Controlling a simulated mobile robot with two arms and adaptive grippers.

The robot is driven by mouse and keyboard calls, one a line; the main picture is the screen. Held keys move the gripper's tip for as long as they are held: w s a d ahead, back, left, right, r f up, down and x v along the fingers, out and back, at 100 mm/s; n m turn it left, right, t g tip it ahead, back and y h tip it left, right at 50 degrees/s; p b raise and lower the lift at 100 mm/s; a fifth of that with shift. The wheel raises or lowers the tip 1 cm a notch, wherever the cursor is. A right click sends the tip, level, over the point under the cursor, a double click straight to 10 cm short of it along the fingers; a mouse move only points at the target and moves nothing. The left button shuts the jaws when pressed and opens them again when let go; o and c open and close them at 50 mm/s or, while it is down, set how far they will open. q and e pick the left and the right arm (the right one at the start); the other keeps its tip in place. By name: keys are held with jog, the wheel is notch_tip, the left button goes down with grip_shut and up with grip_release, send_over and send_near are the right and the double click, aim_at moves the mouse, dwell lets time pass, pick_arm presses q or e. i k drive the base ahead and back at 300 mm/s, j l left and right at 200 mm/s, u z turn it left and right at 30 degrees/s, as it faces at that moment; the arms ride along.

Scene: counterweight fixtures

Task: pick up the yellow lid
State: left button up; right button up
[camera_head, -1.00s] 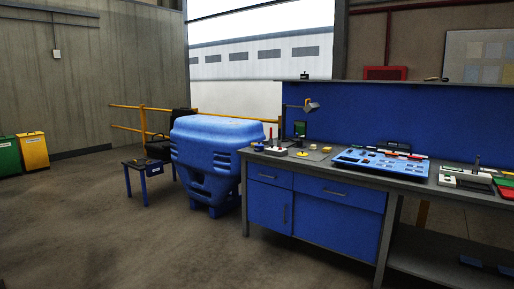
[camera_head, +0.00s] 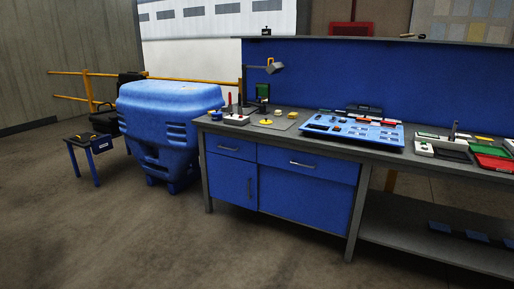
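A small round yellow piece with a raised middle, which looks like the yellow lid (camera_head: 266,122), lies on a grey mat (camera_head: 283,124) near the left end of the workbench (camera_head: 345,146). Other small yellow pieces lie close to it, so I cannot be sure which one is the lid. Neither of my grippers is in view.
A blue tray (camera_head: 352,131) lies mid-bench, and coloured bins (camera_head: 490,161) stand at the right. A desk lamp (camera_head: 267,68) stands behind the mat. A big blue container (camera_head: 170,125) and a small table (camera_head: 84,139) stand left. The floor in front is clear.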

aim_at(266, 121)
jog(key=i, duration=2.9)
